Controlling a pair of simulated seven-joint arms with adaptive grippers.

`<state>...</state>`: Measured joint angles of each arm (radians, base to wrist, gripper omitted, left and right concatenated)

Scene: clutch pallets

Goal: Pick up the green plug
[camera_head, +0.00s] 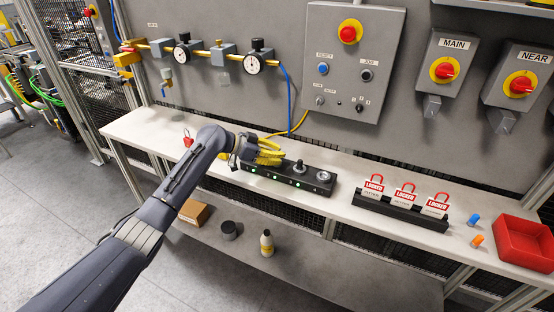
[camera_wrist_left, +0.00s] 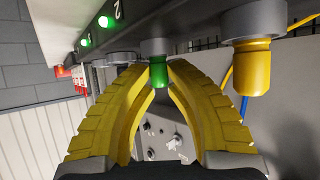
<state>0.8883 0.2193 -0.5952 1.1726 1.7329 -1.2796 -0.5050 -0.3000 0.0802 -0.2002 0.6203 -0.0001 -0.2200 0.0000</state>
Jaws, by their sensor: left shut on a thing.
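My left gripper (camera_head: 270,153) has yellow fingers and reaches over the left end of a black block (camera_head: 312,186) with green lights on the bench. In the left wrist view the fingertips (camera_wrist_left: 158,68) are closed around the green plug (camera_wrist_left: 158,77), which has a grey collar at one end. The plug is right beside the block's edge (camera_wrist_left: 190,18); I cannot tell if it still sits in the block. The green plug is hidden behind the fingers in the head view. A yellow plug (camera_wrist_left: 252,70) is close to the right of the gripper. My right gripper is not in view.
A black-and-silver knob (camera_head: 299,167) and a grey one (camera_head: 323,177) stand on the block. To the right are a rack of red "LOCKED" padlocks (camera_head: 404,196), small blue (camera_head: 473,219) and orange (camera_head: 477,240) pieces, and a red bin (camera_head: 522,243). A control panel (camera_head: 354,55) is behind.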

